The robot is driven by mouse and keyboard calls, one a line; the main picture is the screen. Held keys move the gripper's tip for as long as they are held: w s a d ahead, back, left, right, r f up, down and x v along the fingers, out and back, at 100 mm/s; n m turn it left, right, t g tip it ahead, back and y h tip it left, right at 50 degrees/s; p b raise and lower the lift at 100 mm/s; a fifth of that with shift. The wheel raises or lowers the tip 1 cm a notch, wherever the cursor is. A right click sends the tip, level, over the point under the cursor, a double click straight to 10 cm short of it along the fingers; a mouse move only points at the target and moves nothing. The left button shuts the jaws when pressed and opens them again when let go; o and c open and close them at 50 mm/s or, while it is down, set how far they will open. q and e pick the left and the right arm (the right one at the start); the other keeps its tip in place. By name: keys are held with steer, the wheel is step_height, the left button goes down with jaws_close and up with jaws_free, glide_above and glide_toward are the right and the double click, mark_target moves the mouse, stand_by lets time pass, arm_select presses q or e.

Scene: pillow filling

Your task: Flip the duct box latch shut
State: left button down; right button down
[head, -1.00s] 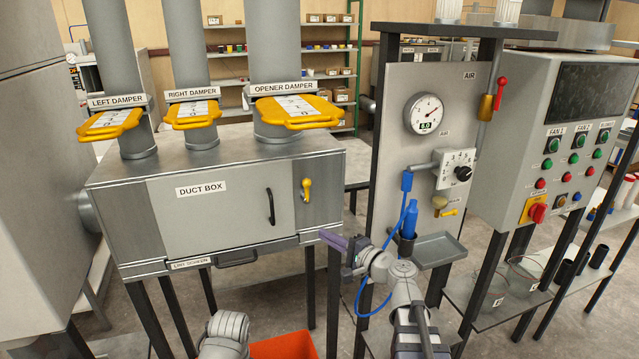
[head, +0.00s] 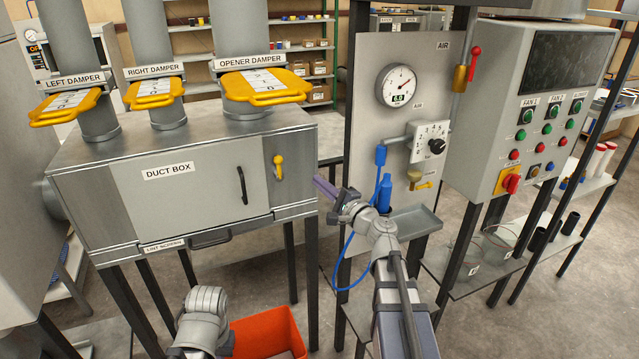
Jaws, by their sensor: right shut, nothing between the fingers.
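The duct box (head: 150,205) is a grey metal box on dark legs at the left. Its door, with a black handle (head: 241,185), lies flat against the front. The yellow latch (head: 279,166) sits on the front panel right of the door, its knob at the top and its lever pointing down. My right gripper (head: 322,187) is shut and empty, its purple fingers pointing left, to the right of the latch and a little lower, apart from it. My left arm shows at the bottom, but its gripper fingers are not in view.
Yellow damper plates (head: 262,86) sit on the pipes above the box. The air panel (head: 375,130), with a blue hose (head: 347,262) and a small tray (head: 414,222), stands close behind my right arm. An orange bin (head: 268,335) is on the floor below.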

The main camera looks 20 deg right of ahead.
mark_target(279, 168)
steer(key=shift+w+a+r+p, duration=0.3)
steer(key=shift+w+a, duration=0.6)
steer(key=shift+w, duration=0.45)
steer(key=shift+w+a+r+p, duration=0.35)
steer(key=shift+w+a, duration=0.6)
steer(key=shift+w, duration=0.35)
steer(key=shift+w+a+r+p, duration=0.3)
steer(key=shift+w+a, duration=0.6)
steer(key=shift+w, duration=0.45)
